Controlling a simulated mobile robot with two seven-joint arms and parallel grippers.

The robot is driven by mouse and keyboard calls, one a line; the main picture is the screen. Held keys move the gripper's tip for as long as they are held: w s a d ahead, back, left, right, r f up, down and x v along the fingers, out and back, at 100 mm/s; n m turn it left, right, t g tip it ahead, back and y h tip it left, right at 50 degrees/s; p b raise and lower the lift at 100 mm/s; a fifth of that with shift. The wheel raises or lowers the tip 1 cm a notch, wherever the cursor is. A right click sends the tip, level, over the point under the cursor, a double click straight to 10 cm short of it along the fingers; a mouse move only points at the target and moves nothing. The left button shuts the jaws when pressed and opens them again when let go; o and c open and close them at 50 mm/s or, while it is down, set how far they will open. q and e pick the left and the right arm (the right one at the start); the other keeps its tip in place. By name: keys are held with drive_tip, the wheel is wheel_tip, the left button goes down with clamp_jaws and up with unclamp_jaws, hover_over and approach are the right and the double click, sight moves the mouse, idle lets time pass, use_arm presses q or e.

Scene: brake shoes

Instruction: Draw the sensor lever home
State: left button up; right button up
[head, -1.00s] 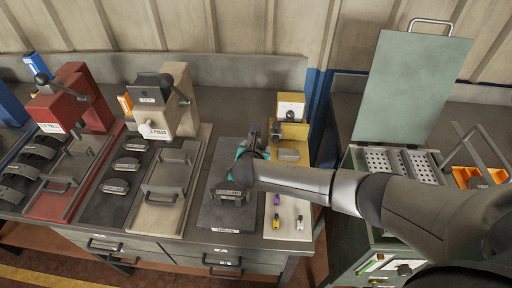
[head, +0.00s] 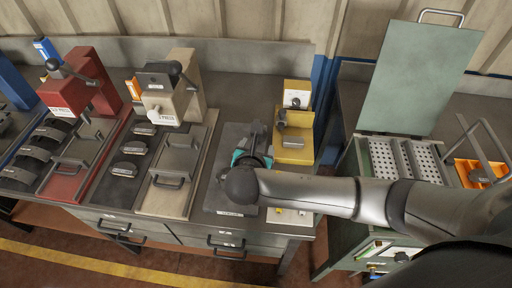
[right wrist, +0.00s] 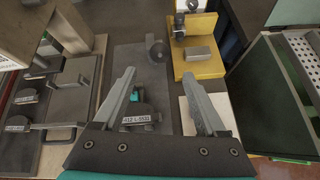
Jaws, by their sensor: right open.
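My right gripper (right wrist: 160,76) is open and empty above the grey plate (right wrist: 128,60). In the head view the right gripper (head: 257,137) and its wrist cover much of the plate. My left gripper is not in view.
A yellow fixture (head: 293,149) with a dial and a grey block stands right of the plate. The tan press (head: 186,112) stands to the left, with labelled shoes beside it. The green case (head: 398,92) is open at right.

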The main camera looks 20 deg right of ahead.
drive_tip(key=shift+v, duration=1.45)
